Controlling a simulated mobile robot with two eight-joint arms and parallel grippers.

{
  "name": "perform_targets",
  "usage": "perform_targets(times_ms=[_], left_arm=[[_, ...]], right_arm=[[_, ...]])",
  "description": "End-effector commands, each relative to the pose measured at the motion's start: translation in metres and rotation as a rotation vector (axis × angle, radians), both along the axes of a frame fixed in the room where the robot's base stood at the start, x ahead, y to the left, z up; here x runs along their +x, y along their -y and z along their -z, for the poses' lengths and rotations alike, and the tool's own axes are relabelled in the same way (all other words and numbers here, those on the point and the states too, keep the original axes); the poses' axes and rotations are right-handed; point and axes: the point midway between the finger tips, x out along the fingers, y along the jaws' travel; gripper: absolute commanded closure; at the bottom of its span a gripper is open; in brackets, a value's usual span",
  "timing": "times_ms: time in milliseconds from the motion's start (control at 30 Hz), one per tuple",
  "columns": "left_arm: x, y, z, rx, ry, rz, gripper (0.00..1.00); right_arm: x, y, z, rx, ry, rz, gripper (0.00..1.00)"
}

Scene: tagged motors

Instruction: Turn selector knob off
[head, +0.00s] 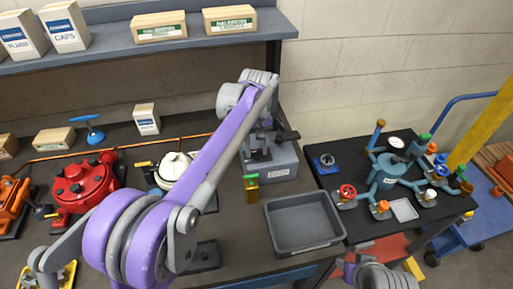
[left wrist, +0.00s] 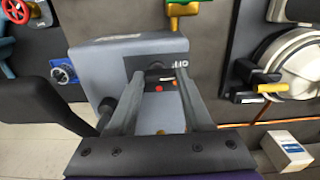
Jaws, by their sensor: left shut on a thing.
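A grey control box (head: 284,168) stands on the dark bench in the middle of the head view. It also shows in the left wrist view (left wrist: 100,65). Its face carries an "OFF" label, a red dot and a small dark selector knob (left wrist: 157,76). My left gripper (left wrist: 157,82) reaches to this face, its two grey fingers on either side of the knob, closed on it. In the head view my left gripper (head: 258,152) is partly hidden at the box. The knob's exact angle is hidden by the fingers. My right gripper is not clearly seen.
Red (head: 83,186) and white (head: 176,168) devices sit further left. A teal manifold (head: 389,175) is on the right table.

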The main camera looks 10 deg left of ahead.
Motion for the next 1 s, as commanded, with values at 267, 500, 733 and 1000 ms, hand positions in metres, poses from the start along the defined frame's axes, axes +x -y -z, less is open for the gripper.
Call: perform_targets(times_ms=[267, 500, 733, 1000], left_arm=[[0.000, 0.000, 0.000, 0.000, 0.000, -0.002, 0.43], [0.000, 0.000, 0.000, 0.000, 0.000, 0.000, 0.20], [0.000, 0.000, -0.003, 0.000, 0.000, 0.000, 0.20], [0.000, 0.000, -0.048, -0.001, 0.001, 0.000, 0.20]], right_arm=[[0.000, 0.000, 0.000, 0.000, 0.000, 0.000, 0.52], [0.000, 0.000, 0.000, 0.000, 0.000, 0.000, 0.52], [0.000, 0.000, 0.000, 0.000, 0.000, 0.000, 0.52], [0.003, 0.000, -0.006, 0.000, 0.005, 0.000, 0.52]])
